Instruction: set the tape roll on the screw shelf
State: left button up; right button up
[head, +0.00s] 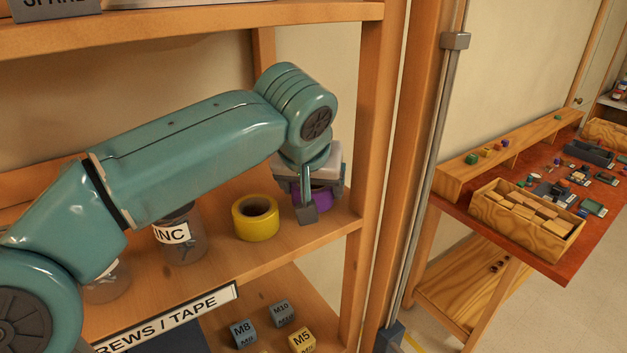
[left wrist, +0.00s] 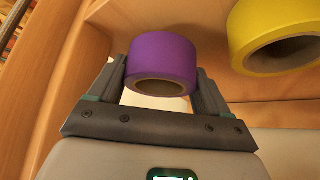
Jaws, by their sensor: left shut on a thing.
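A purple tape roll (left wrist: 162,62) is between the fingers of my left gripper (left wrist: 160,92), which is shut on it. In the head view my left gripper (head: 312,200) is over the right end of the shelf labelled "...REWS / TAPE" (head: 215,268), and the purple roll (head: 299,192) is partly hidden behind a finger. The roll is at or just above the board; I cannot tell if it touches. A yellow tape roll (head: 256,217) lies on the shelf just left of my gripper, and also shows in the left wrist view (left wrist: 278,35). My right gripper is not in view.
A jar labelled "...INC" (head: 181,238) stands left of the yellow roll, with another jar (head: 108,284) partly behind my arm. The shelf's upright (head: 367,130) is close on the right. Labelled cubes (head: 283,313) sit below. A red-topped bench (head: 550,165) stands farther right.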

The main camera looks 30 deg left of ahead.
pick_arm(q)
jog(key=shift+w+a+f, duration=0.25)
jog(key=shift+w+f, duration=0.2)
jog(key=shift+w, duration=0.1)
jog(key=shift+w+a+f, duration=0.25)
jog(key=shift+w+f, duration=0.2)
jog(key=shift+w, duration=0.05)
jog(key=shift+s+d+r, duration=0.15)
jog(key=shift+s+d, duration=0.15)
jog(key=shift+s, duration=0.2)
jog(key=o, duration=0.8)
jog(key=shift+a+f, duration=0.2)
jog(key=shift+o, duration=0.2)
jog(key=shift+w+a+f, duration=0.1)
jog(key=shift+w, duration=0.2)
jog(key=shift+s+d, duration=0.1)
jog(key=shift+d, duration=0.1)
jog(key=shift+a+r+p, duration=0.1)
jog(key=shift+r+p, duration=0.2)
jog(key=shift+r, duration=0.25)
jog(key=b+v, duration=0.1)
jog(key=v, duration=0.5)
jog(key=shift+s+d+r, duration=0.25)
jog(key=shift+s, duration=0.05)
jog(key=shift+w+r, duration=0.1)
jog(key=shift+r, duration=0.05)
